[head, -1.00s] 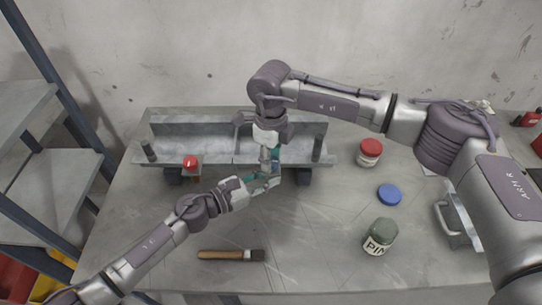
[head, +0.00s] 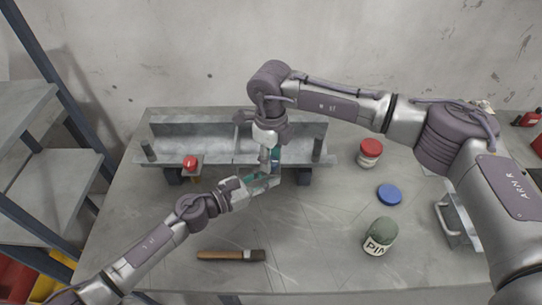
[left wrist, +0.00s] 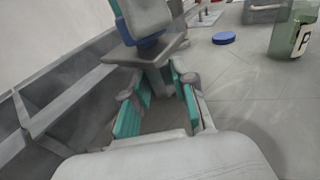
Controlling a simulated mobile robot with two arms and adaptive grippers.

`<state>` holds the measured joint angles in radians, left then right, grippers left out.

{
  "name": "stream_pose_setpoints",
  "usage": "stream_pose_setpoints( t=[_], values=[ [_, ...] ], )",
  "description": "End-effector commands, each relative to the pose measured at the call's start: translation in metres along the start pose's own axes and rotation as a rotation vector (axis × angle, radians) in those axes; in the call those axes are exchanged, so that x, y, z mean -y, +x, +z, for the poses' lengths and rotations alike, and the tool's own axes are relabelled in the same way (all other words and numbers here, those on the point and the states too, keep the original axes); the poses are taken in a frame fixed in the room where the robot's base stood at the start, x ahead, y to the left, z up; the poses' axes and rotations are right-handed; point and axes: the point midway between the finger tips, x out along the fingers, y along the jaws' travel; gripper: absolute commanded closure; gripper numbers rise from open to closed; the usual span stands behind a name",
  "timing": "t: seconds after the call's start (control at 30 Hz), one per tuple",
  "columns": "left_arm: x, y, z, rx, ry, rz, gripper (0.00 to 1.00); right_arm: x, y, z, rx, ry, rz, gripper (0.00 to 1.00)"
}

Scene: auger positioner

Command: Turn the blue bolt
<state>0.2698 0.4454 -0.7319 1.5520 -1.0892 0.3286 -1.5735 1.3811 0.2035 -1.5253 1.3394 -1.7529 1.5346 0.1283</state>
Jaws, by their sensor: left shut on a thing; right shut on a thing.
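The blue bolt (left wrist: 155,44) shows as a blue part in the left wrist view, at the grey bracket (left wrist: 155,58) of the positioner. In the head view the grippers hide most of it. My right gripper (head: 270,164) points down from above and is shut on the blue bolt; the exact contact is partly hidden. My left gripper (head: 272,180) reaches in from the front left. In the left wrist view its teal pads (left wrist: 160,92) lie on either side of the grey bracket, shut on it. The grey positioner trough (head: 205,146) stands behind both grippers.
A red bolt (head: 190,162) sits at the trough's left part. A brush (head: 228,255) lies in front. To the right are a red-lidded jar (head: 370,152), a blue lid (head: 389,195), a green jar (head: 381,236) and a metal-handled object (head: 455,222). The table's front middle is mostly clear.

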Motion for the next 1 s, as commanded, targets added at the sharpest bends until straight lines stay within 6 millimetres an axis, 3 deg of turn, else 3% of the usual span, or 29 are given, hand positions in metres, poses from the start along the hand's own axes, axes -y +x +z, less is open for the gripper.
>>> stream_pose_setpoints(
  t=[0.43,0.47,0.6,1.0],
  values=[
    [-0.0003,-0.0002,0.0,0.0,0.001,0.0,1.0,0.0011,-0.0005,0.0,0.0,0.001,-0.002,0.98],
    [-0.0002,-0.0002,0.0,0.0,0.001,0.0,1.0,0.0011,-0.0005,-0.0001,0.0,0.001,-0.002,0.61],
    [-0.0003,-0.0002,0.0,0.0,0.001,0.0,1.0,0.0009,-0.0004,-0.0001,0.0,0.001,-0.002,0.39],
    [-0.0004,-0.0002,0.0001,0.0,0.001,0.001,1.0,0.0006,-0.0076,0.0003,0.001,0.0,-0.001,0.39]
  ],
)
